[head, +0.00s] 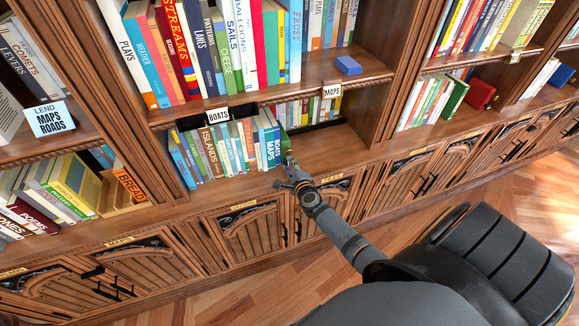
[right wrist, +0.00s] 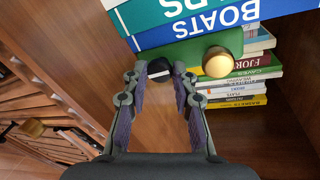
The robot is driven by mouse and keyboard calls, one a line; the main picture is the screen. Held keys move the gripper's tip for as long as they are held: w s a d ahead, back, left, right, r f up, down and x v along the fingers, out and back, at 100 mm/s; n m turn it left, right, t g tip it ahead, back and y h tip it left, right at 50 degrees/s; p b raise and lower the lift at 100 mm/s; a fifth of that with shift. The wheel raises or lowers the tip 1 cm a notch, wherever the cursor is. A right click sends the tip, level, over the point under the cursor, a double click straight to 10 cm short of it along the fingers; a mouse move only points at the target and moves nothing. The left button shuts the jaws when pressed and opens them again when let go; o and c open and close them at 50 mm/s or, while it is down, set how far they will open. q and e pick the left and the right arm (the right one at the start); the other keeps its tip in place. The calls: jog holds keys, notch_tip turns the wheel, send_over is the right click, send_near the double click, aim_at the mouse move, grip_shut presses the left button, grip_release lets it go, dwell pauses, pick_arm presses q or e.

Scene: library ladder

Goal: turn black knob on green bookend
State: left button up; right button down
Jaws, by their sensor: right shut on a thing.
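The green bookend (right wrist: 190,50) stands against the blue books at the right end of the lower shelf row. It also shows as a narrow green strip in the head view (head: 283,141). The black knob (right wrist: 158,66) is on the bookend's face, between the fingertips of my right gripper (right wrist: 160,74). The right gripper is shut on the black knob. In the head view my right gripper (head: 289,166) reaches in at the shelf's front and covers the knob. A brass-coloured knob (right wrist: 218,62) sits beside the black one. My left gripper is not in view.
A flat stack of books (right wrist: 245,82) lies beyond the bookend. A blue book "BOATS MAPS" (head: 270,142) stands against it. The shelf right of the gripper is bare.

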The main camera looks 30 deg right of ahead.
jog(key=shift+f+m+y, duration=0.1)
jog(key=shift+m+y, duration=0.2)
jog(key=shift+m, duration=0.2)
jog(key=c, duration=1.1)
grip_release()
jog(key=shift+o, duration=0.2)
jog(key=shift+s, duration=0.1)
jog(key=v, duration=0.8)
jog(key=shift+f, duration=0.1)
